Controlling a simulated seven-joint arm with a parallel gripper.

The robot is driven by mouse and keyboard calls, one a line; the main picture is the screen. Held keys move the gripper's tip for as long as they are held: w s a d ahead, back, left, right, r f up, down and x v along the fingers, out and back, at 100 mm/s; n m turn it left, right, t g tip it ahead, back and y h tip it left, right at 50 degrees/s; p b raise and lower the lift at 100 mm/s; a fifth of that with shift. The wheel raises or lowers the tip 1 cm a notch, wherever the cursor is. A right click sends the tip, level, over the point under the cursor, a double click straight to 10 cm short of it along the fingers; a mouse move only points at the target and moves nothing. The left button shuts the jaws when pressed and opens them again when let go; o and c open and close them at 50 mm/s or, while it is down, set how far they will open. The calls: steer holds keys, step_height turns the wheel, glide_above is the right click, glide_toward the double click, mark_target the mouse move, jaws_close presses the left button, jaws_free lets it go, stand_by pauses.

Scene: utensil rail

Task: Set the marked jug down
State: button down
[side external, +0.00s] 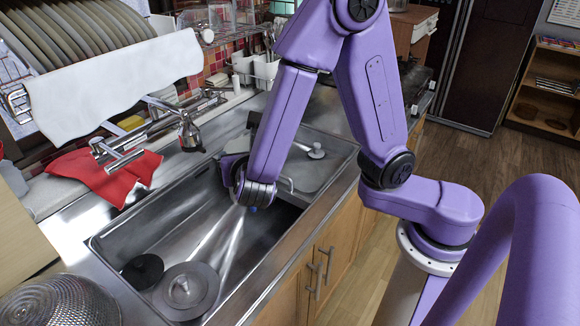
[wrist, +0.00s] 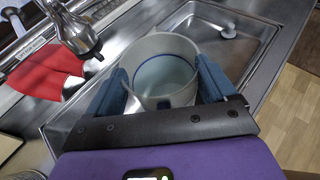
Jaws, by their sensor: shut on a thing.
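The jug (wrist: 165,47) is a pale, round, open-topped vessel in the wrist view. A thin blue line runs round its inside, and a small dark blue patch shows low on its near side. My gripper (wrist: 165,82) is shut on it, with one blue finger on each side of its wall. The jug looks upright, mouth toward the wrist camera. Its base is hidden, so I cannot tell whether it touches anything below. In the side external view my purple arm reaches down over the steel sink (side external: 190,245) and hides most of the gripper and jug.
The sink's shallower steel section (side external: 315,177) with a small pale plug (side external: 316,151) lies beyond the arm. A dark disc (side external: 143,271) and a round grey lid (side external: 186,288) are at the near end. The tap (side external: 188,132) and red cloth (side external: 105,175) stand along the left side.

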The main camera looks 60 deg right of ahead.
steer(key=s+d+r+m+g+h, duration=0.15)
steer(key=s+d+m+g, duration=0.35)
steer(key=d, duration=0.6)
steer(key=s+d+r+m+g+h, duration=0.1)
steer(key=s+d+m+g+h, duration=0.3)
steer(key=d, duration=0.7)
steer(key=w+d+f, duration=0.2)
steer(key=w+f, duration=0.4)
steer(key=f, duration=0.3)
steer(key=w+d+f+y, duration=0.1)
steer(key=w+d+f, duration=0.1)
steer(key=w+f, duration=0.5)
steer(key=shift+f+g, duration=0.4)
steer(key=shift+f, duration=0.5)
steer(key=shift+d+f, duration=0.1)
